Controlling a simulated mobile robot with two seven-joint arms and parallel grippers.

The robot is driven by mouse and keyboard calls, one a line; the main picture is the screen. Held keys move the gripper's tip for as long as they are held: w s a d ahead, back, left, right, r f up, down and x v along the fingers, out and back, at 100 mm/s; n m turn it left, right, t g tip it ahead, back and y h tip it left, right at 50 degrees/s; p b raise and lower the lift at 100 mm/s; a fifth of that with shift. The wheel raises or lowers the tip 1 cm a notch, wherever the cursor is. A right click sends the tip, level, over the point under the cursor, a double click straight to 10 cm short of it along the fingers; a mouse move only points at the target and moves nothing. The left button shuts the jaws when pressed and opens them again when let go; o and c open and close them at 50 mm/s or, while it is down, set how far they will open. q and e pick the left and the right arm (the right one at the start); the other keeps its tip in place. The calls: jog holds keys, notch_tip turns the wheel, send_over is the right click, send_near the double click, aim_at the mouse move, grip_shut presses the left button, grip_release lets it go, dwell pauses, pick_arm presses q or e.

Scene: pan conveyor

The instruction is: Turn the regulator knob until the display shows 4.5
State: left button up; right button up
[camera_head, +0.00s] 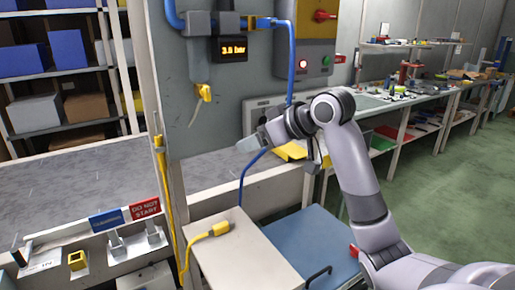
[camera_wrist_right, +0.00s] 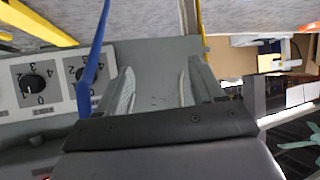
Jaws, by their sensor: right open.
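The black display (camera_head: 234,50) is on the grey panel in the head view; its orange figures seem to read 3.6. The regulator body (camera_head: 198,22) with blue hose is at its left. I cannot tell for certain which part is the regulator knob; a dark part (camera_head: 226,5) above the display is cut off by the top edge. My right gripper (camera_head: 246,144) is below the display, pointing left, apart from it. In the right wrist view my right gripper (camera_wrist_right: 155,90) is open, with nothing between its fingers. My left gripper is not in view.
A white plate with black numbered dials (camera_wrist_right: 33,86) is left of the fingers in the wrist view; a blue hose (camera_wrist_right: 94,55) crosses it. A yellow plug (camera_head: 204,92) hangs below the regulator. A red switch (camera_head: 324,16) is at upper right. A blue-topped cart (camera_head: 290,250) stands below.

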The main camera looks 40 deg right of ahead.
jog(key=shift+s+a+f, duration=0.1)
jog(key=shift+a+f, duration=0.1)
jog(key=shift+f, duration=0.3)
jog(key=shift+a+f, duration=0.15)
jog(key=shift+f, duration=0.35)
jog(key=m+t+p, duration=0.1)
jog(key=t, duration=0.6)
send_near(225, 2)
jog(key=w+d+r, duration=0.1)
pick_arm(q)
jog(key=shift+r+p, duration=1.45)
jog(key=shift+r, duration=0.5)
pick_arm(e)
jog(key=shift+w+a+r, duration=0.1)
jog(key=shift+w+a, duration=0.05)
jog(key=shift+w, duration=1.25)
jog(key=shift+w+a+f, duration=0.1)
jog(key=shift+w+a, duration=0.05)
jog(key=shift+w, duration=1.2)
jog(key=shift+w+a+r, duration=0.1)
jog(key=shift+w+a, duration=0.05)
jog(key=shift+w, duration=1.25)
jog(key=c, duration=1.1)
